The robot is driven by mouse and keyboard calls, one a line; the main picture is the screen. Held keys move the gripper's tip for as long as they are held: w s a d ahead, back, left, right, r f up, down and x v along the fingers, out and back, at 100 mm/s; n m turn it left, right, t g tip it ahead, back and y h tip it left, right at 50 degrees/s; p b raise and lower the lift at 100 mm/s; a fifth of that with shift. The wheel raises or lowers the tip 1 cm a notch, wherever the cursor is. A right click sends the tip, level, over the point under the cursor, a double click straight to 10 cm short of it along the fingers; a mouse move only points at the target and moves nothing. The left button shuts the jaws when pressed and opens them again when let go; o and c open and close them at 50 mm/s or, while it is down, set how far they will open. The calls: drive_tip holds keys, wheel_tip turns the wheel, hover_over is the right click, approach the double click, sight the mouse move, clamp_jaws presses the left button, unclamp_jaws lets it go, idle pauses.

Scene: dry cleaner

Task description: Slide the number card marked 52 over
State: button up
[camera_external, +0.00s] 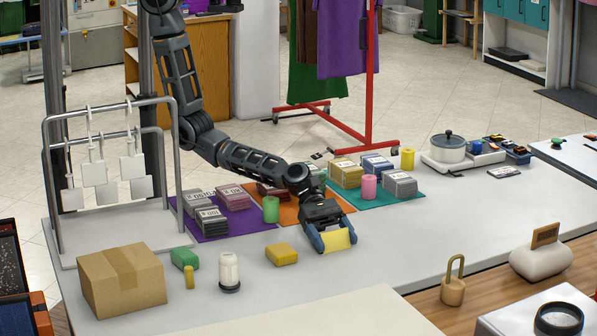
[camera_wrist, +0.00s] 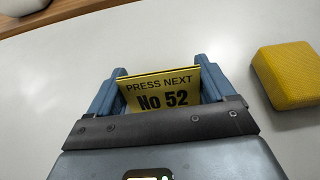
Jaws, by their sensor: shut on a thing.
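The number card marked 52 (camera_wrist: 160,92) is yellow with black print reading "PRESS NEXT No 52". It stands between the two blue fingers of my gripper (camera_wrist: 158,88) in the wrist view. In the external view the yellow card (camera_external: 338,240) is between the fingertips of my gripper (camera_external: 335,242), low over the grey-white counter (camera_external: 390,262). My gripper is shut on the card. I cannot tell whether the card touches the counter.
A yellow block (camera_external: 282,254) lies just left of my gripper. Behind are purple, orange and teal mats with bundles. A cardboard box (camera_external: 122,280) and white bottle (camera_external: 229,272) stand front left. A wooden padlock-shaped object (camera_external: 453,284) is front right. Counter right of my gripper is clear.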

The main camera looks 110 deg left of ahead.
drive_tip(key=shift+s+d, duration=0.3)
drive_tip(key=o, duration=0.8)
drive_tip(key=shift+o, duration=0.2)
drive_tip(key=shift+v, duration=3.9)
